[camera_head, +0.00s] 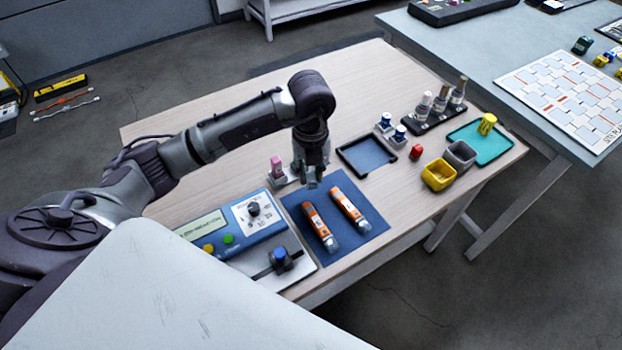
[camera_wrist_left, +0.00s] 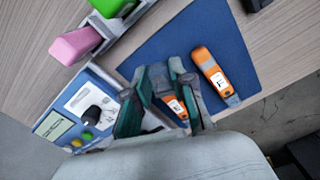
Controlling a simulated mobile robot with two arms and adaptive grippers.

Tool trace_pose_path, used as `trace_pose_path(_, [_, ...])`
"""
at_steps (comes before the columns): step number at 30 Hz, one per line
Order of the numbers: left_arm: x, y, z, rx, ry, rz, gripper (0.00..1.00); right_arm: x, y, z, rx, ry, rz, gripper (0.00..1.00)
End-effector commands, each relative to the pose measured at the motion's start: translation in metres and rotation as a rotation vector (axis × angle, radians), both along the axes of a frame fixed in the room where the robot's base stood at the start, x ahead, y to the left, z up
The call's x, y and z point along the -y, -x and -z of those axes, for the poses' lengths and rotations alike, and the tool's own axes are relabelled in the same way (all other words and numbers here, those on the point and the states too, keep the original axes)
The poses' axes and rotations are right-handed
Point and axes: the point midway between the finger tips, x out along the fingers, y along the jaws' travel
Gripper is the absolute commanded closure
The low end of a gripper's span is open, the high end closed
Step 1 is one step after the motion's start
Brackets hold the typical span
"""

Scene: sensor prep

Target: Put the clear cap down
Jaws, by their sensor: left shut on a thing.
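My left gripper (camera_head: 312,180) is above the far edge of the blue mat (camera_head: 349,188), pointing down. Two orange-and-white pens lie side by side on the mat, a left one (camera_head: 319,225) and a right one (camera_head: 349,207), each with a pale see-through near end. In the left wrist view the fingers partly cover one pen (camera_wrist_left: 174,105); the other (camera_wrist_left: 210,70) lies clear of them. My right gripper is out of view.
A blue-and-white device (camera_head: 228,228) with a knob stands left of the mat. A holder with a pink block (camera_head: 277,167) is beside the gripper. An empty dark-rimmed tray (camera_head: 367,155), yellow cup (camera_head: 438,175) and grey cup (camera_head: 460,154) are to the right. Bare wood lies between.

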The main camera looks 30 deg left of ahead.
Motion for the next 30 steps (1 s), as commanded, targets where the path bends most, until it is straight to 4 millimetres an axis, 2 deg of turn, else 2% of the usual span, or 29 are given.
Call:
trace_pose_path(3, [-0.005,-0.011,0.007,-0.001,0.001,0.0,0.96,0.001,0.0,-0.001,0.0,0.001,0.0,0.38])
trace_pose_path(8, [-0.006,-0.013,0.016,-0.001,0.001,0.002,0.96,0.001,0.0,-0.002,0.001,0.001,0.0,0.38])
trace_pose_path(15, [-0.006,-0.012,0.047,-0.001,0.001,0.002,0.96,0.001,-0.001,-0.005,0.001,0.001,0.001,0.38])
trace_pose_path(26, [-0.006,-0.013,0.053,0.001,-0.001,0.002,0.96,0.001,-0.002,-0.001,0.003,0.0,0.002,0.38])
trace_pose_path(27, [-0.006,-0.013,0.052,0.001,-0.001,0.002,0.73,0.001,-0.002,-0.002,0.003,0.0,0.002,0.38])
trace_pose_path(30, [-0.006,-0.013,0.052,0.001,-0.001,0.002,0.57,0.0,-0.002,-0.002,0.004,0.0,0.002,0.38])
